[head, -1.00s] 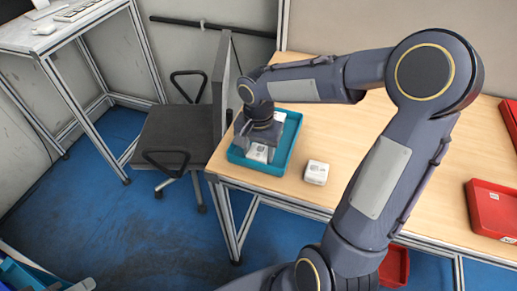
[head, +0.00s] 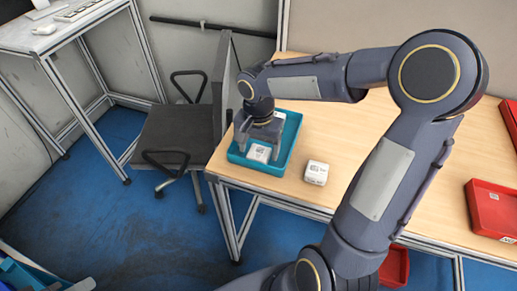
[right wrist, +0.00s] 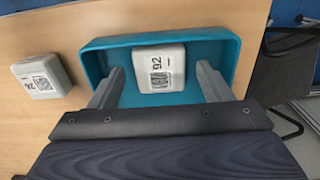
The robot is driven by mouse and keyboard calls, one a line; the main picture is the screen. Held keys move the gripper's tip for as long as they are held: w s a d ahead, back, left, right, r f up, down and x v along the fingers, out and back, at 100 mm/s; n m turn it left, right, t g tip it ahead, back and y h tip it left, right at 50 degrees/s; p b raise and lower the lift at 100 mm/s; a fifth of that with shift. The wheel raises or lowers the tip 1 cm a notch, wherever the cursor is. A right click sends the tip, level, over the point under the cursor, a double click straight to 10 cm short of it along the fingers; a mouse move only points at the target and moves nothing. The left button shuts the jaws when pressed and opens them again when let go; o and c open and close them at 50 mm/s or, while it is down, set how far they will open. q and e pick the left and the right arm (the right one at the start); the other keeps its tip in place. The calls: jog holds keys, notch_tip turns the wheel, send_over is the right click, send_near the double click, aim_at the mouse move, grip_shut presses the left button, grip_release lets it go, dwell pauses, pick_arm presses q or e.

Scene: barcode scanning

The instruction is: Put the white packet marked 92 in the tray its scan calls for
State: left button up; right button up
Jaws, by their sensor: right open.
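A white packet marked 92 (right wrist: 158,68) lies label up in the teal tray (right wrist: 215,38). In the head view this packet (head: 259,153) is near the tray's front, and the tray (head: 287,160) sits at the table's left end. My right gripper (head: 259,149) is open above it; in the right wrist view the gripper's fingers (right wrist: 159,76) stand apart on either side of the packet, with gaps. Part of another white item (head: 280,115) shows at the tray's back. My left gripper is not in view.
Another white packet (head: 317,172) stands on the wooden table (head: 345,140) right of the tray; its number is hard to read. Red trays (head: 487,213) are at the far right, with a red bin (head: 396,268) below. A grey chair (head: 178,135) stands left.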

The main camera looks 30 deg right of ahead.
aim_at(258, 153)
notch_tip(258, 153, up, 10)
jog(key=s+a+f+n+t+y, duration=0.2)
jog(key=s+n, duration=0.2)
jog(key=s, duration=0.4)
jog(key=s+a+f+n+t+y, duration=0.1)
jog(key=s+a+n+t, duration=0.1)
jog(key=s, duration=0.7)
jog(key=shift+f+n+t+y, duration=0.4)
jog(key=shift+n+t, duration=0.4)
jog(key=shift+n, duration=0.4)
